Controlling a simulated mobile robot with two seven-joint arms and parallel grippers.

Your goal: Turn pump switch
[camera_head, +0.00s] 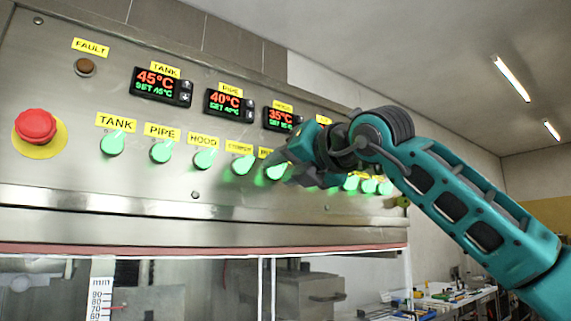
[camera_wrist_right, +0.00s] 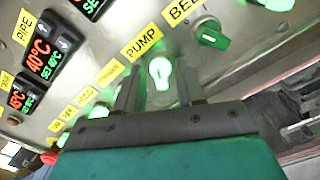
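The pump switch (camera_wrist_right: 160,72) glows bright green under the yellow PUMP label (camera_wrist_right: 141,42) in the right wrist view. My right gripper (camera_wrist_right: 159,88) has one finger on each side of this switch, with small gaps showing between the knob and the fingers, so it looks open around it. Whether a finger touches the knob I cannot tell. In the head view my right gripper (camera_head: 288,165) is at the panel, and the lit pump switch (camera_head: 277,171) shows just left of it. The gripper and wrist hide part of the switch row. My left gripper is not in view.
The steel panel (camera_head: 60,140) carries lit TANK (camera_head: 112,143), PIPE (camera_head: 161,151), HOOD (camera_head: 205,158) and TEMPER (camera_head: 243,164) switches. A red emergency button (camera_head: 36,126) is at the left.

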